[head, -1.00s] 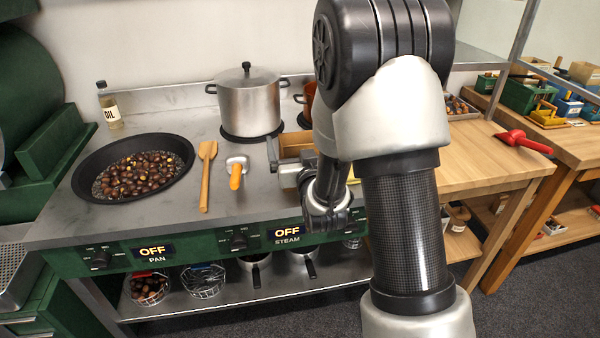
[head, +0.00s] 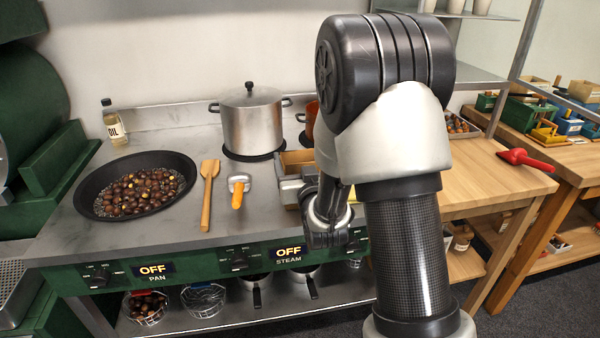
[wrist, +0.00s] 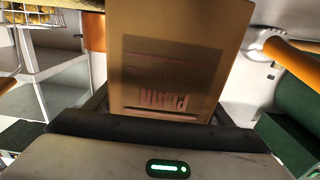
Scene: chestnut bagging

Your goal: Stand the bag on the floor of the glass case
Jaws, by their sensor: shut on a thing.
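A brown paper bag (wrist: 180,60) with reddish lettering that reads "PLAIN", upside down, fills the middle of the wrist view. My gripper (wrist: 160,112) is shut on it, with a dark finger showing at each side of the bag. In the head view my gripper (head: 290,190) is partly hidden behind my arm, above the right part of the stove top. A brown patch (head: 297,160) beside it seems to be the bag, but most of it is hidden. I cannot make out the glass case in either view.
The steel stove top (head: 150,230) carries a pan of chestnuts (head: 100,208), a wooden spatula (head: 207,195), an orange-handled tool (head: 238,190), an oil bottle (head: 113,122) and a lidded pot (head: 252,125).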

